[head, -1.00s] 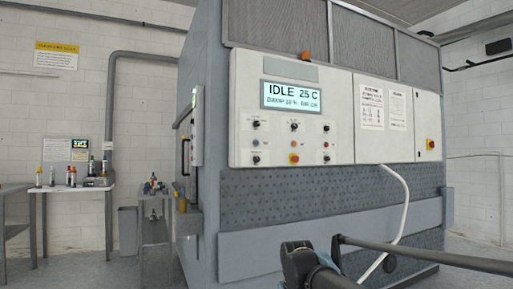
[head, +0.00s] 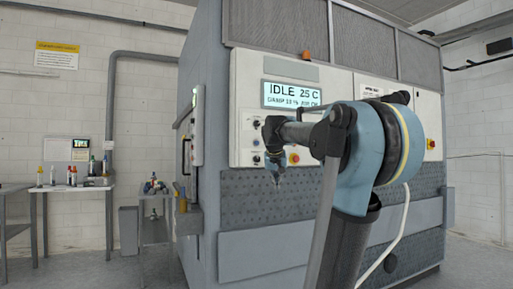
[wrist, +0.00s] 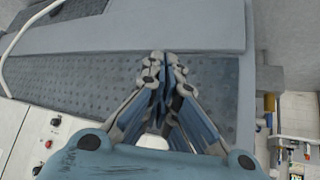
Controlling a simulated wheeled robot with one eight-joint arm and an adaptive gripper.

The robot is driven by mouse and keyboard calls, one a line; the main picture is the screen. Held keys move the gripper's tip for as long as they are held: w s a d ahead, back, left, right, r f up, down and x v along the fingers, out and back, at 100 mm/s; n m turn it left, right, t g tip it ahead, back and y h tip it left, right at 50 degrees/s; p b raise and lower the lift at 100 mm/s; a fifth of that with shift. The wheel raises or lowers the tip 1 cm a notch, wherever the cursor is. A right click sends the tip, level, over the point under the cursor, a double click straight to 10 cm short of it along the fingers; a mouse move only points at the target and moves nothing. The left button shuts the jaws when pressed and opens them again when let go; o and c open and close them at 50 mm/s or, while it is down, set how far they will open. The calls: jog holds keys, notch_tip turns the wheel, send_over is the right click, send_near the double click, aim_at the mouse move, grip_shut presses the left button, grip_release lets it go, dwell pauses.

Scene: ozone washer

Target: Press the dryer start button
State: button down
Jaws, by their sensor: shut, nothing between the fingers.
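The machine's white control panel (head: 245,90) has a lit display (head: 291,94) reading "IDLE 25 C". Below it, small knobs and buttons show at the left, and a red knob on yellow (head: 294,158) beside my arm. Which one is the dryer start button I cannot tell; my arm hides part of the panel. My gripper (head: 277,182) is shut and empty, pointing down in front of the machine, near the panel's lower edge. In the wrist view the shut fingertips (wrist: 164,58) are over the dark dimpled band, with the panel (wrist: 20,122) at lower left.
The dimpled band (head: 240,205) runs below the panel. A white hose (head: 402,220) hangs at the right. Side tables with bottles (head: 72,178) and a grey bin (head: 128,230) stand at the left. The floor there is partly clear.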

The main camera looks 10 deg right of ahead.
aim_at(258, 143)
jog(key=w+a+r+t, duration=0.1)
jog(key=w+r+t, duration=0.2)
jog(key=w+r, duration=1.3)
jog(key=shift+w+a+r+m, duration=0.2)
jog(key=shift+r+m, duration=0.1)
jog(key=shift+r, duration=0.25)
jog(key=shift+w, duration=0.1)
jog(key=shift+w+a, duration=0.45)
jog(key=shift+w, duration=0.9)
jog(key=shift+w+a, duration=0.5)
jog(key=shift+w, duration=0.85)
jog(key=shift+w+a, duration=0.45)
jog(key=shift+w, duration=0.9)
jog(key=shift+w+a, duration=0.25)
jog(key=shift+w, duration=0.55)
jog(key=shift+s, duration=0.1)
jog(key=shift+s+d, duration=0.25)
jog(key=shift+s, duration=0.55)
jog(key=shift+s+d, duration=0.25)
jog(key=shift+s, duration=0.55)
jog(key=shift+s+d, duration=0.3)
jog(key=shift+s, duration=0.45)
jog(key=shift+s+d, duration=0.25)
jog(key=shift+s, duration=0.55)
